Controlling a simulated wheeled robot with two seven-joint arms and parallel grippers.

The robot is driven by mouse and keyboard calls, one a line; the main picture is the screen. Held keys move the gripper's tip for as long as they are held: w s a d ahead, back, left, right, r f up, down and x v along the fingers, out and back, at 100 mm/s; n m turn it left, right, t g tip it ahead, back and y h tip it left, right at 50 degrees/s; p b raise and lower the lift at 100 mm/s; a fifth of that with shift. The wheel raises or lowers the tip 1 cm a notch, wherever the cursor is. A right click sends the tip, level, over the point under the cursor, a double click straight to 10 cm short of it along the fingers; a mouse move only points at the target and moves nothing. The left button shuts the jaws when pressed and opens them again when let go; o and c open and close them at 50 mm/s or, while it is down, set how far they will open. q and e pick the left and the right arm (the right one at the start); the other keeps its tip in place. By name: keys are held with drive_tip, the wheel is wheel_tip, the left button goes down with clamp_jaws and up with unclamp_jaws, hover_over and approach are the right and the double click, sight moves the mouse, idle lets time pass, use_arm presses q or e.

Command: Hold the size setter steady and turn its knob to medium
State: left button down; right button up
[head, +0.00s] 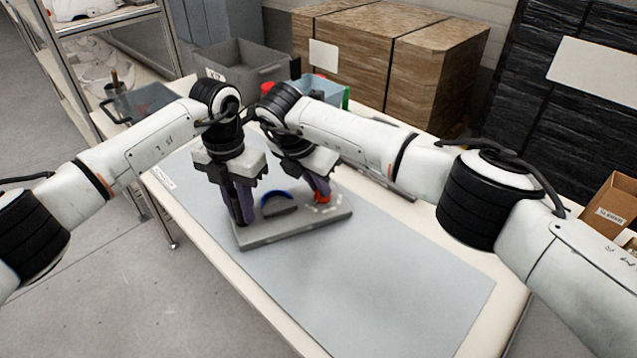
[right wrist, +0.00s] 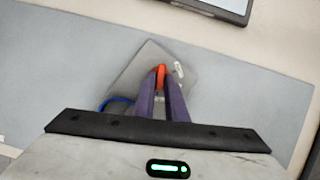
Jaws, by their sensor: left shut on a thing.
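The size setter is a grey slab (head: 300,228) on the grey mat, with a blue arc (head: 277,197) and a red knob (head: 321,197) on top. White marks ring the knob, too small to read, so its setting cannot be told. My left gripper (head: 241,216) points down, shut on the slab's left part. My right gripper (head: 319,190) points down at the knob. In the right wrist view, the red knob (right wrist: 161,76) shows between the fingertips (right wrist: 162,84), which stand apart on either side of it. Whether they touch it cannot be told.
The grey mat (head: 400,280) is clear to the right and front. A grey bin (head: 245,65) and a blue-green container (head: 318,90) stand at the table's back. Large brown boxes (head: 390,45) stand behind. A dark-framed flat object (right wrist: 225,6) lies beyond the mat.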

clamp_jaws()
drive_tip(key=shift+d+n, duration=0.1)
drive_tip(key=shift+n, duration=0.2)
drive_tip(key=n, duration=0.1)
drive_tip(key=n+y, duration=0.1)
drive_tip(key=n, duration=0.1)
drive_tip(key=n+t, duration=0.1)
drive_tip(key=shift+s+d+n+y, duration=0.15)
drive_tip(key=shift+d+n+y, duration=0.15)
drive_tip(key=shift+n, duration=0.1)
drive_tip(key=n, duration=0.2)
drive_tip(key=n+y, duration=0.1)
drive_tip(key=n, duration=0.1)
drive_tip(key=n+y, duration=0.1)
drive_tip(key=n, duration=0.1)
drive_tip(key=shift+d, duration=0.3)
drive_tip(key=shift+n+y, duration=0.3)
drive_tip(key=o, duration=0.5)
unclamp_jaws()
